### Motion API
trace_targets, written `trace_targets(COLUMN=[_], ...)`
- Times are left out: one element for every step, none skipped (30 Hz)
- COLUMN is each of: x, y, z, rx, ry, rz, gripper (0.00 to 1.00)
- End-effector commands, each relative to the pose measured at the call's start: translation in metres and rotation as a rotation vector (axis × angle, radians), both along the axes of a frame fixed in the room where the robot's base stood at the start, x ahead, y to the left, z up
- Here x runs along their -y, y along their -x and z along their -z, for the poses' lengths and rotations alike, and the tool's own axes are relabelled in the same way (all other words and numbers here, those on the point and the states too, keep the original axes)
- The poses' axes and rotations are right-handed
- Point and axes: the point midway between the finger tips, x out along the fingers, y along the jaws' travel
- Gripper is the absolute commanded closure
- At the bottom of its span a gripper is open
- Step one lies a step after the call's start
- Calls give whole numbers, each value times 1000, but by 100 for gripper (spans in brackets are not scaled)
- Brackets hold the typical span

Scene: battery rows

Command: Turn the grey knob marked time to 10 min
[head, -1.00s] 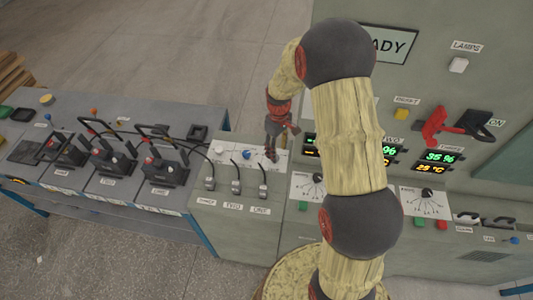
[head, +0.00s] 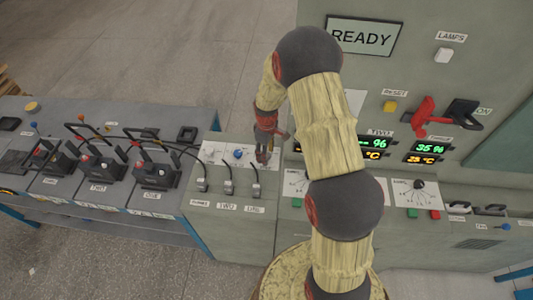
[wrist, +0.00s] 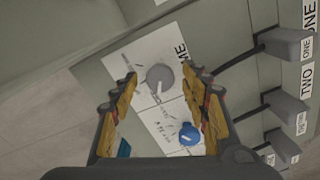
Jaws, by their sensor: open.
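The grey time knob (wrist: 160,77) shows in the wrist view on a white label plate (wrist: 125,62) whose visible lettering ends in "ME". A white pointer line on the knob points down in the picture, toward small scale marks too blurred to read. My gripper (wrist: 159,73) is open, with one fingertip to each side of the knob in the picture. I cannot tell whether either finger touches it. In the head view, my gripper (head: 263,155) points down over the white panel right of a blue knob, and the grey knob is hidden.
The blue knob (wrist: 189,134) sits close to my right finger in the wrist view. Cabled plugs (head: 229,188) with labels stand in front of the panel. Battery units (head: 100,165) fill the bench on the left. The tall cabinet with a READY display (head: 362,37) stands right of the gripper.

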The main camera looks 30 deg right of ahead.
Motion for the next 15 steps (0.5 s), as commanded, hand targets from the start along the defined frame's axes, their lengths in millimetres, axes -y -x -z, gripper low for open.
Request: trace_targets(x=[0,0,0,0,0,0,0,0,0,0,0,0,0,0,0], y=[0,0,0,0,0,0,0,0,0,0,0,0,0,0,0], z=[0,0,0,0,0,0,0,0,0,0,0,0,0,0,0], rx=[0,0,0,0,0,0,0,0,0,0,0,0,0,0,0], ry=[0,0,0,0,0,0,0,0,0,0,0,0,0,0,0], rz=[0,0,0,0,0,0,0,0,0,0,0,0,0,0,0], gripper=[54,54,54,54,54,54,55,57,59,61,62,65,66,68,70])
